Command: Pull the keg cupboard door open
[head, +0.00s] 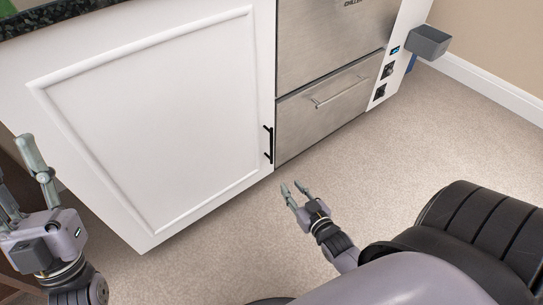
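The white cupboard door (150,115) with a raised panel edge fills the left and middle of the head view and looks shut. Its black bar handle (268,145) stands upright near the door's right edge. My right gripper (294,189) is below and slightly right of the handle, apart from it. Its two fingers are spread with nothing between them.
A steel chiller (330,95) with a drawer and bar handle (340,92) stands right of the door. A white panel with dark sockets (388,70) and a grey box (428,42) lie beyond. A dark stone countertop (50,14) runs above. The beige carpet (215,265) is clear.

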